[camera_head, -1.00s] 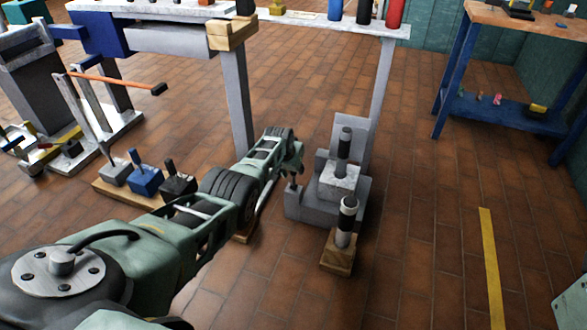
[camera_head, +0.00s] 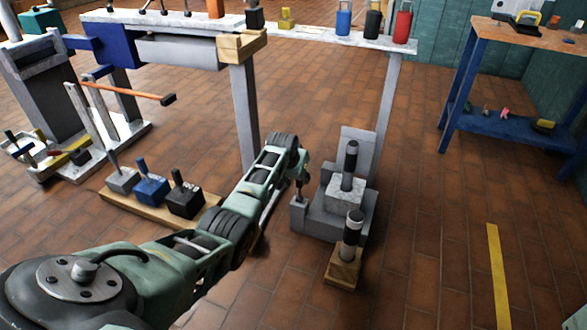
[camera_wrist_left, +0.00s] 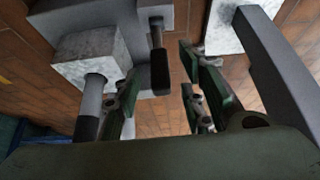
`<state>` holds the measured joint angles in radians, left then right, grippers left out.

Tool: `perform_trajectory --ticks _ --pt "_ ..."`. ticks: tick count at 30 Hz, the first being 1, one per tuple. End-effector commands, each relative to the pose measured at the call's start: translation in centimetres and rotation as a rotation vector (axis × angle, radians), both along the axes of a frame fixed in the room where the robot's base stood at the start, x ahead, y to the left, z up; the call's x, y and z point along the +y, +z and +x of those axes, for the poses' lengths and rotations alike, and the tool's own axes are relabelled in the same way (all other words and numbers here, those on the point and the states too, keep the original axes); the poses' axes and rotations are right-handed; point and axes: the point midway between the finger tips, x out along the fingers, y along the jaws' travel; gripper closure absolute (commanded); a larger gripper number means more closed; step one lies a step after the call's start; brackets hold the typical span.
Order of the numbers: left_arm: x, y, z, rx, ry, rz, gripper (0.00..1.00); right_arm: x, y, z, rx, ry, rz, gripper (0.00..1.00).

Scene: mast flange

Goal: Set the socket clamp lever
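The grey socket fixture (camera_head: 330,226) stands on the floor right of the middle in the head view. A pale block with a dark-topped post (camera_head: 350,165) sits in it. My left gripper (camera_head: 302,172) is at the fixture's left side, pointing down. In the left wrist view the clamp lever (camera_wrist_left: 160,72) has a black grip on a grey shaft. It lies between the spread fingers of my left gripper (camera_wrist_left: 158,88), with a gap to the right fingers; contact on the left cannot be told. The lever is mostly hidden by the gripper in the head view. My right gripper is out of view.
A second dark-topped post on a wooden block (camera_head: 345,268) stands in front of the fixture. A wooden board (camera_head: 125,203) with several levered blocks lies left of my arm. A bench leg (camera_head: 243,115) rises behind.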

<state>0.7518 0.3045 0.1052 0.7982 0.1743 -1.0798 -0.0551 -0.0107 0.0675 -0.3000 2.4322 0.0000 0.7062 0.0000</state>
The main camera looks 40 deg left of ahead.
Motion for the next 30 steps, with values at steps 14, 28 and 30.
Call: perform_trajectory --ticks 14,28,30 --pt "-0.6 5.5 -3.0 -0.001 0.0 0.003 0.62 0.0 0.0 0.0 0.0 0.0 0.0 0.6" --pt "-0.9 7.0 -3.8 0.0 0.0 0.001 0.62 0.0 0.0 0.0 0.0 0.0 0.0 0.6" --pt "-0.9 7.0 -3.8 0.0 0.0 0.001 0.62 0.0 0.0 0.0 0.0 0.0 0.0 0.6"
